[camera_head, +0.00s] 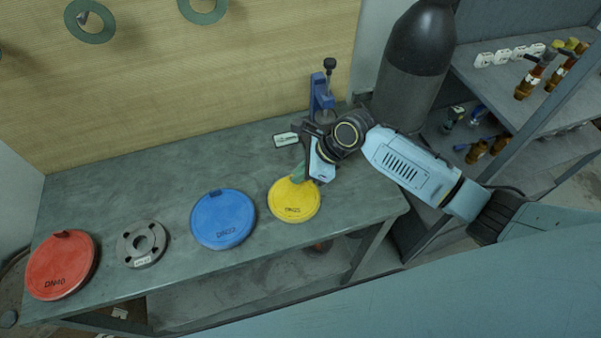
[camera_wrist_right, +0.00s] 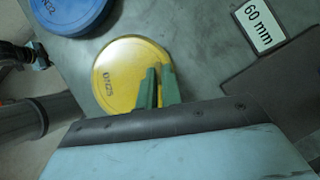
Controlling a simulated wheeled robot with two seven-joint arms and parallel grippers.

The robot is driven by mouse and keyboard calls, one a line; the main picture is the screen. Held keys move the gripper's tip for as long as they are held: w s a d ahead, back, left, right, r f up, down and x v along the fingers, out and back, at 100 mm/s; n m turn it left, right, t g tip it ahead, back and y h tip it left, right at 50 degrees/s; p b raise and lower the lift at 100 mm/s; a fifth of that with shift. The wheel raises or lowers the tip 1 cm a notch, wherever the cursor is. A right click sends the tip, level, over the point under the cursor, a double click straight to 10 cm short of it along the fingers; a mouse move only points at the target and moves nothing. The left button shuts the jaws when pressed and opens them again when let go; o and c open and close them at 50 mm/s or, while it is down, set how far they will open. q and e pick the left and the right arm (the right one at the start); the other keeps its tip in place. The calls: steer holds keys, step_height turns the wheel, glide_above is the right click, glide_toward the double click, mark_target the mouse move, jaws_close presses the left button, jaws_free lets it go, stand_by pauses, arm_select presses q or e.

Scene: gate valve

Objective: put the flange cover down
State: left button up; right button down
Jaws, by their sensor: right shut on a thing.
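The yellow flange cover (camera_head: 294,201), marked DN25, is at the right part of the workbench. My right gripper (camera_head: 299,174) is shut on it at its far edge, from above. In the right wrist view the green fingertips (camera_wrist_right: 157,78) hold a small part of the yellow cover (camera_wrist_right: 117,72); the grip point is partly hidden behind the fingers. The cover looks flat and level, on or very close to the bench top; I cannot tell whether there is a gap. My left gripper is not in view.
The blue cover (camera_head: 223,219) lies left of the yellow one, then a grey flange (camera_head: 141,244) and the red DN40 cover (camera_head: 61,265). A 60 mm label (camera_head: 286,139) and a blue clamp-like tool (camera_head: 321,97) are behind. The bench middle (camera_head: 180,175) is free.

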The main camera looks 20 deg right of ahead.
steer(key=shift+f, duration=0.1)
steer(key=c, duration=1.6)
jaws_free()
steer(key=p+v, duration=0.1)
steer(key=v, duration=1.1)
